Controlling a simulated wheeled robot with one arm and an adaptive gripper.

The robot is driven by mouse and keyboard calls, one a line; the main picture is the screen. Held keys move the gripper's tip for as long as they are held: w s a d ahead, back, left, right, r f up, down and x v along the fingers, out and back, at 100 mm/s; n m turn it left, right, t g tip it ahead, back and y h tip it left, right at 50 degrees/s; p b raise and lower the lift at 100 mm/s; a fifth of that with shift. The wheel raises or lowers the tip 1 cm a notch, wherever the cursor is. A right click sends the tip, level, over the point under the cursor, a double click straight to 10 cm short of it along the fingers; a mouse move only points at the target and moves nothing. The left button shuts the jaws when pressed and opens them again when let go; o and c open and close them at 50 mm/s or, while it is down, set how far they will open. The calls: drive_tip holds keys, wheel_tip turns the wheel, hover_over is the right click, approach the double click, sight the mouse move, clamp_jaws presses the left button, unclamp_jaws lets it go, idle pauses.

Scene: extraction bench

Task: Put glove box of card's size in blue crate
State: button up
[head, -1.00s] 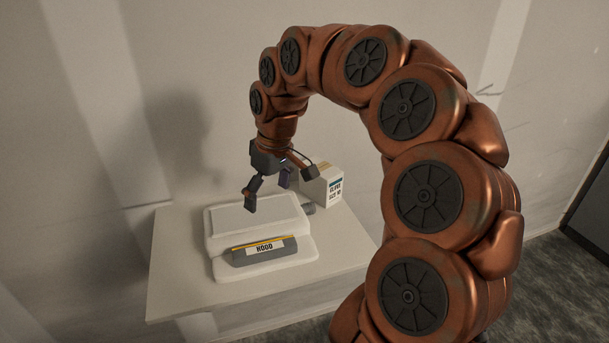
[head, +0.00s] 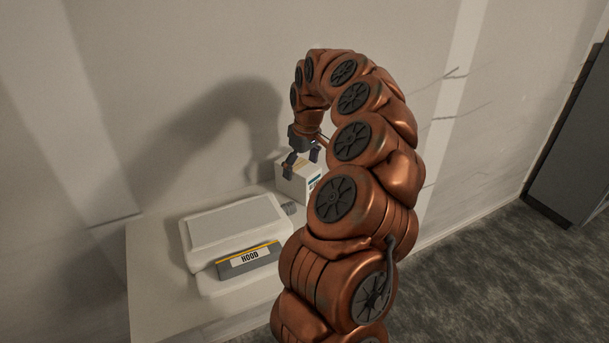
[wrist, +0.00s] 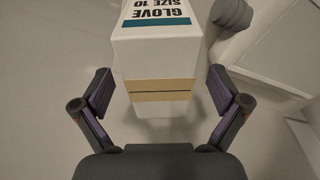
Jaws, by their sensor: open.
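A white glove box (head: 297,184) stands at the back right of the white table. In the wrist view the glove box (wrist: 158,60) shows upside-down lettering "GLOVE SIZE 10", a teal stripe and a tan band. My gripper (head: 302,163) is open just above the box in the head view. In the wrist view its fingers (wrist: 160,82) lie on either side of the box, with a visible gap at each side. No card and no blue crate show in these views.
A white hood-labelled unit (head: 235,222) fills much of the table (head: 150,270) left of the box. A small grey rounded part (wrist: 232,14) sits close to the box. The wall is right behind the table. Grey carpet (head: 470,270) is open at the right; a dark cabinet (head: 575,150) stands beyond it.

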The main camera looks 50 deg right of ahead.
drive_tip(key=shift+w+a+f, duration=0.15)
drive_tip(key=shift+w+f, duration=0.1)
drive_tip(key=shift+f, duration=0.25)
drive_tip(key=f, duration=0.1)
drive_tip(key=f+p, duration=0.1)
drive_tip(key=f, duration=0.2)
drive_tip(key=shift+w, duration=0.35)
drive_tip(key=c, duration=1.4)
drive_tip(key=shift+s, duration=0.1)
